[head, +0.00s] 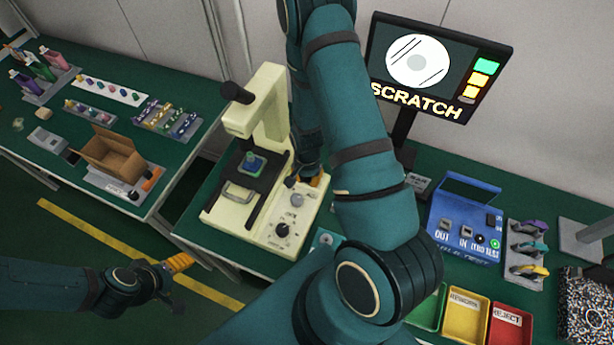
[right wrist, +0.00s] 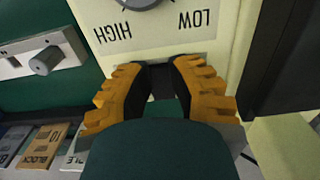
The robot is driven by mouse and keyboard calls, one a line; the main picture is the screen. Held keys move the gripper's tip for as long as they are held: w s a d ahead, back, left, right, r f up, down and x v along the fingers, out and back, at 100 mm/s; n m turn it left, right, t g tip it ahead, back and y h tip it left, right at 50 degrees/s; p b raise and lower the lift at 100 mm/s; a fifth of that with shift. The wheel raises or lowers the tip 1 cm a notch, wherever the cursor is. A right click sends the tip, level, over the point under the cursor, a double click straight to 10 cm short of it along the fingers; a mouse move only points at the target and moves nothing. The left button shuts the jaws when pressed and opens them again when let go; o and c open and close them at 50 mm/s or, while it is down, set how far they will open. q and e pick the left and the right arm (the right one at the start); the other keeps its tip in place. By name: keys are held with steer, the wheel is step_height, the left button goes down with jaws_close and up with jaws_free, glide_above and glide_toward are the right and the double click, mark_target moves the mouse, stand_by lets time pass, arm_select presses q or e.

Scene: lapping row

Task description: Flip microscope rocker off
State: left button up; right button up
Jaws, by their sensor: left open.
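The cream microscope (head: 262,140) stands on the green bench, with a dark stage, a green-blue sample and front knobs. My right gripper (head: 314,181) is at the right side of its base, partly hidden by my arm. In the right wrist view its orange fingers (right wrist: 163,70) point at the cream face just below a knob marked HIGH and LOW (right wrist: 147,3). The fingertips are close together, with a dark patch between them; I cannot tell if that is the rocker or if they touch it. My left gripper (head: 176,276) is open and empty above the floor at lower left.
A monitor reading SCRATCH (head: 428,70) stands behind. A blue tester box (head: 462,222) and green, yellow and red trays (head: 466,314) are at right. A second bench at left holds bottles and a cardboard box (head: 112,158). Floor between benches is clear.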

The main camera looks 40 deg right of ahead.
steer(key=shift+s, duration=0.1)
jaws_close()
steer(key=shift+d+f+g+y+b, duration=0.1)
steer(key=shift+g+y+b, duration=0.2)
steer(key=shift+y+b, duration=0.3)
steer(key=shift+r+g+y+b, duration=0.2)
steer(key=shift+g+y+b, duration=0.15)
steer(key=shift+y, duration=0.35)
steer(key=o, duration=0.9)
jaws_free()
steer(key=shift+o, duration=0.2)
steer(key=shift+w+d+r, duration=0.1)
steer(key=shift+w+r, duration=0.05)
steer(key=shift+w, duration=0.05)
